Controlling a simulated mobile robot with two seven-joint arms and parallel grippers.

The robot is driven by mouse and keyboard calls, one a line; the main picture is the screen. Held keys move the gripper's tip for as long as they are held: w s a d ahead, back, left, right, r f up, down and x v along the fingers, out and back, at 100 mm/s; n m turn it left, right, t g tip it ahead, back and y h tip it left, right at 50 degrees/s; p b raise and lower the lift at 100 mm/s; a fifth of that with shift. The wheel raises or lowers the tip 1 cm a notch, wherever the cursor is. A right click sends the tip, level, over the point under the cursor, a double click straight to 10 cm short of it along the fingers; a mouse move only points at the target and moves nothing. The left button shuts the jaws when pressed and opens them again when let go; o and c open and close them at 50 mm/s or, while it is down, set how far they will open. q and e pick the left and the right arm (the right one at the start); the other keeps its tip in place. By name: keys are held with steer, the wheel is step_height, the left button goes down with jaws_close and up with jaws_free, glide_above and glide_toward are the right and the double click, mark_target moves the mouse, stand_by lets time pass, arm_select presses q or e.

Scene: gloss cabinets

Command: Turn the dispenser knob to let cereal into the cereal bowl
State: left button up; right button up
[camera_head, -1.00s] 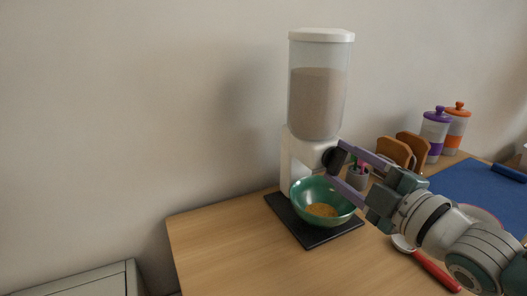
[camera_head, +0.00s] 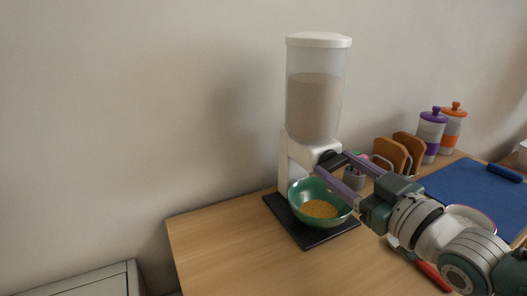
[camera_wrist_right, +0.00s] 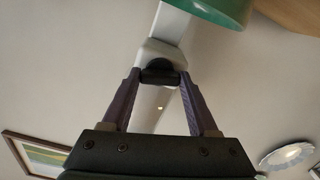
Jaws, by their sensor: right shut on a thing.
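The cereal dispenser (camera_head: 315,115) stands near the back edge of the wooden table, its clear hopper more than half full of beige cereal. The green cereal bowl (camera_head: 300,208) sits under its spout with a mound of golden cereal (camera_head: 319,209) inside. My right gripper (camera_head: 329,163) comes from the right and is shut on the dark dispenser knob (camera_wrist_right: 158,67), with one purple finger on each side, as the right wrist view shows. The fingers partly hide the knob in the head view. My left gripper is not in view.
The dispenser and bowl stand on a black base (camera_head: 316,240). A pen cup (camera_head: 354,179), a wooden rack (camera_head: 392,153) and two lidded jars (camera_head: 431,133) stand behind my right arm. A blue mat (camera_head: 465,190) lies at right. The table's front left is clear.

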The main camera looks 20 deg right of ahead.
steer(key=m, duration=0.4)
steer(key=shift+m, duration=2.5)
steer(key=o, duration=1.4)
steer(key=shift+s, duration=0.1)
steer(key=s, duration=0.3)
steer(key=s+p, duration=0.1)
steer(key=s, duration=0.5)
steer(key=shift+s+d, duration=0.35)
steer(key=shift+d, duration=0.05)
steer(key=shift+a+p, duration=0.1)
steer(key=shift+p, duration=0.2)
